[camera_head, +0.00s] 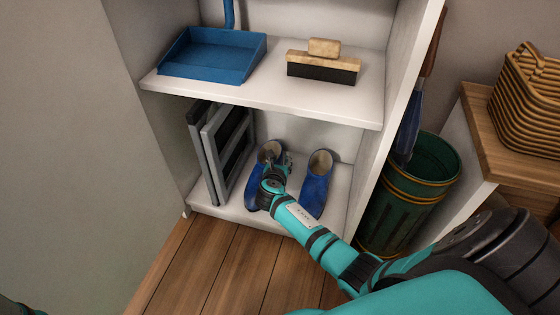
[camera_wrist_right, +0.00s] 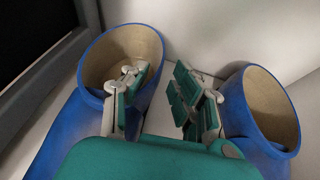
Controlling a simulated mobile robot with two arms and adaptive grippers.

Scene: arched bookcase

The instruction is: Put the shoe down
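Two blue shoes with tan insides stand side by side on the lower shelf (camera_head: 232,217). My right gripper (camera_head: 275,162) is at the left shoe (camera_head: 252,199), over its opening. The right wrist view shows the left shoe (camera_wrist_right: 62,135) with one finger inside its opening and the other outside, between the shoes. The fingers of my right gripper (camera_wrist_right: 160,92) are apart, with the shoe's rim wall between them and a visible gap. The right shoe (camera_head: 315,190) stands free; it also shows in the right wrist view (camera_wrist_right: 232,105). My left gripper is not recognisable in these views.
Grey framed panels (camera_head: 226,150) lean at the left of the lower shelf. A blue dustpan (camera_head: 212,58) and a wooden brush (camera_head: 323,65) lie on the shelf above. A green bin (camera_head: 420,185) and a wicker basket (camera_head: 527,105) are to the right.

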